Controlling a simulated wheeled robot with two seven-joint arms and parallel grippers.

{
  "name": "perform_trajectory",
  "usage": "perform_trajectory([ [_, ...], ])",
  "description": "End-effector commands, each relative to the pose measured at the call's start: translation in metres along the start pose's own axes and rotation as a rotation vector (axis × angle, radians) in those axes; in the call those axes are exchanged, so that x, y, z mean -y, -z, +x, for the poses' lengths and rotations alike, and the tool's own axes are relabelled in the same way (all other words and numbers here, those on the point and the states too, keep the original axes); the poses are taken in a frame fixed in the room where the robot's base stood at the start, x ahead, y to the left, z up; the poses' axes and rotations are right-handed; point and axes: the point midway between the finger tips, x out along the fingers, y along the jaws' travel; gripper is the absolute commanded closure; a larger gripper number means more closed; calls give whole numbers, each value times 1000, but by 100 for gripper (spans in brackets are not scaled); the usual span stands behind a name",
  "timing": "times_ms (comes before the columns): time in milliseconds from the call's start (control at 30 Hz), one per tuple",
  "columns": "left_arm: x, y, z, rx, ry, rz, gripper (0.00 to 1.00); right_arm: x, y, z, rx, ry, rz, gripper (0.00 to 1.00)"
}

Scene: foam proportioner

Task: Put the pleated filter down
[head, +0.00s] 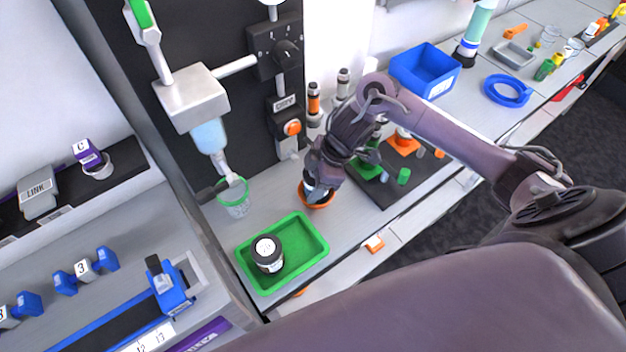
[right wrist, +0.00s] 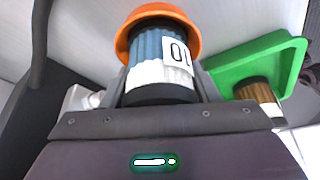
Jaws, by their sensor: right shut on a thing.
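The pleated filter (right wrist: 162,55), a blue ribbed cylinder with black ends and a white label reading 01, shows in the right wrist view. My right gripper (right wrist: 162,92) is shut on its near end. The filter's far end is at the orange round dish (right wrist: 127,40), whose rim shows around it; I cannot tell whether it touches the bottom. In the head view my right gripper (head: 316,186) points down over the orange dish (head: 322,203) on the grey bench, and mostly hides the filter. My left gripper is not in view.
A dark mat (head: 385,197) with small parts lies to the right. A blue bin (head: 425,70) stands farther back.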

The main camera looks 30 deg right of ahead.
Motion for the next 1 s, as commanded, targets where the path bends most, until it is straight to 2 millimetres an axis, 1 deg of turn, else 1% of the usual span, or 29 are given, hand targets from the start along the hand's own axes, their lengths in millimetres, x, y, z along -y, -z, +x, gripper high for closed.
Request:
perform_trajectory([
  [467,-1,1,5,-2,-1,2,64,2,-7,14,6,6,1,70],
  [500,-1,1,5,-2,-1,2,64,3,-8,15,8,7,2,43],
  [633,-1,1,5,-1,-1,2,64,4,-9,16,9,11,2,26],
  [667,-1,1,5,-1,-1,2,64,4,-9,16,10,11,2,24],
  [1000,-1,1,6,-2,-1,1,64,5,-9,17,10,15,1,24],
])
